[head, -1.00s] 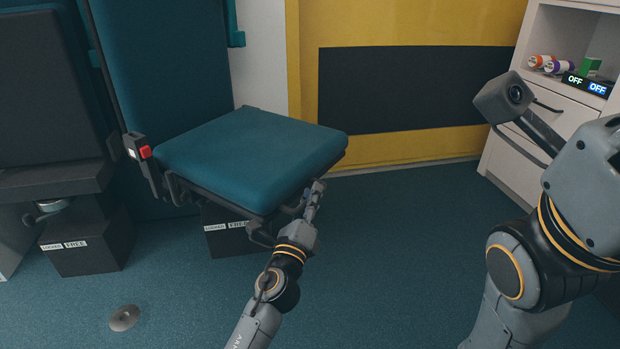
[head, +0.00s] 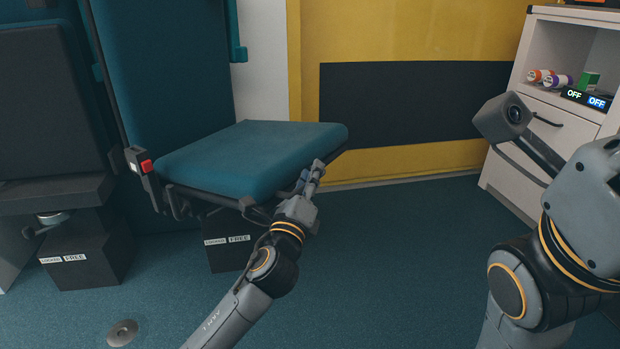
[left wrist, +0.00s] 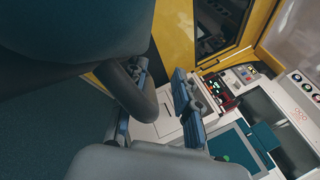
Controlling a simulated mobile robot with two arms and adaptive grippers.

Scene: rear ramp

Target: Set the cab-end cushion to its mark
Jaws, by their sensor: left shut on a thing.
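The teal cushion (head: 255,155) is the seat pad hinged below a tall teal backrest (head: 165,95) in the head view. It slopes, with its front edge higher than its hinge side. My left gripper (head: 312,176) is at the cushion's front right edge, shut on a dark curved handle (left wrist: 138,98) that passes between its fingers in the left wrist view. A black box (head: 228,250) with a LOCKED/FREE label stands under the cushion. I cannot make out a mark. My right gripper does not show, only its arm.
A second seat (head: 50,110) over another labelled black box (head: 85,255) stands at the left. A yellow door with a black panel (head: 410,100) is behind. A white cabinet (head: 535,160) is at the right. The middle floor (head: 400,260) is clear.

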